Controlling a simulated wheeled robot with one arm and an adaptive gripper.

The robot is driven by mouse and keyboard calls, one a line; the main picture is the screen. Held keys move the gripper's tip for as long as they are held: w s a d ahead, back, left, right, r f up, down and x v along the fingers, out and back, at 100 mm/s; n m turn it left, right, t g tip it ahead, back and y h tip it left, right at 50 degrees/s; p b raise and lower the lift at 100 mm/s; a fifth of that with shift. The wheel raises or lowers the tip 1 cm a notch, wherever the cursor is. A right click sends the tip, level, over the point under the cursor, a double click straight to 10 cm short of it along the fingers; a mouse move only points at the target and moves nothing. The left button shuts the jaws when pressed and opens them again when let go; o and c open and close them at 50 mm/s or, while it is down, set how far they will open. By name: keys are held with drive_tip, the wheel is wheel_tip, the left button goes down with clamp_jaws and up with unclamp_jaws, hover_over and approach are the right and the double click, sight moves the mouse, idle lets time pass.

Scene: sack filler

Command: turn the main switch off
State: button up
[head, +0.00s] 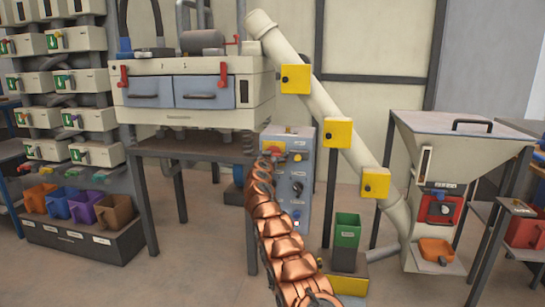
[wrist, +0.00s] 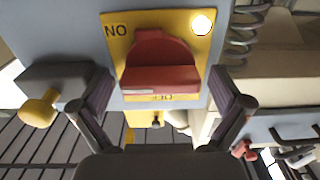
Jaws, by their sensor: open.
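The main switch is a red rotary knob (wrist: 160,65) on a yellow plate (wrist: 115,50), seen close up in the wrist view. Upside-down lettering reads ON at the plate's upper left and OFF below the knob. A white lamp (wrist: 202,23) on the plate is bright. The knob's grip bar lies across the picture, with a pale mark at its left end. My gripper (wrist: 162,97) is open, one finger on each side of the knob, with visible gaps. In the head view the switch is at the top of the grey-blue control box (head: 306,150), partly hidden by my copper arm.
A grey block with a yellow knob (wrist: 38,110) sits left of the switch in the wrist view. The sloping white tube (head: 310,80) with yellow boxes passes right of the control box. A drawer bench (head: 190,118) stands left, a hopper (head: 425,160) right.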

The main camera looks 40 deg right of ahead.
drive_tip(key=shift+c, duration=0.4)
drive_tip(key=c, duration=1.1)
drive_tip(key=shift+b, duration=0.3)
drive_tip(key=n+b, duration=0.3)
drive_tip(key=shift+w+a+f+n, duration=0.1)
drive_tip(key=shift+f+n, duration=0.1)
drive_tip(key=shift+n, duration=0.1)
drive_tip(key=n, duration=0.4)
drive_tip(key=shift+r+n+b, duration=0.2)
drive_tip(key=shift+n+b, duration=0.1)
drive_tip(key=shift+b, duration=0.1)
drive_tip(key=n, duration=0.4)
drive_tip(key=shift+n, duration=0.3)
drive_tip(key=shift+f+n+p, duration=0.15)
drive_tip(key=shift+n+p, duration=0.35)
drive_tip(key=shift+n, duration=2)
